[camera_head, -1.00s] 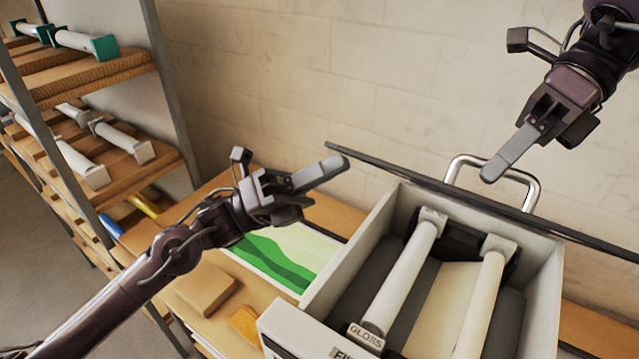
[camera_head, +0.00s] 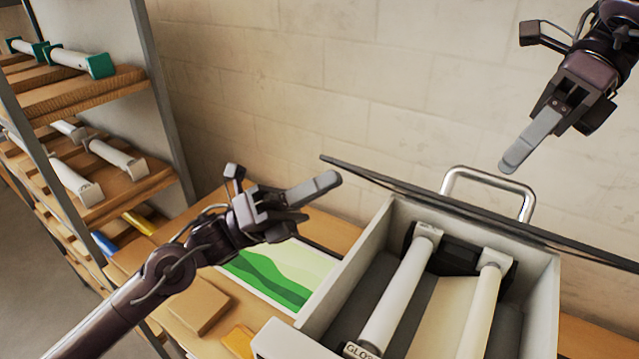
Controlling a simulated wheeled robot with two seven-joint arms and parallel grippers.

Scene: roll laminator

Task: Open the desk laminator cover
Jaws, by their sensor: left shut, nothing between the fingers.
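The laminator (camera_head: 547,308) is a grey open-topped box at the lower right, with two pale rollers (camera_head: 403,288) and dark brackets showing inside. Its dark cover (camera_head: 440,203) stands raised at the back edge, seen nearly edge-on as a thin slanting strip. A metal handle (camera_head: 491,173) shows just above the cover. My left gripper (camera_head: 330,183) is shut and empty, left of the laminator and close to the cover's left end; I cannot tell if they touch.
A green-and-white print (camera_head: 278,268) lies on the wooden table left of the laminator, with a wooden block (camera_head: 200,303) and an orange piece (camera_head: 240,342) in front. A shelf rack (camera_head: 160,130) with several rolls stands at the left. A brick wall (camera_head: 300,80) closes the back.

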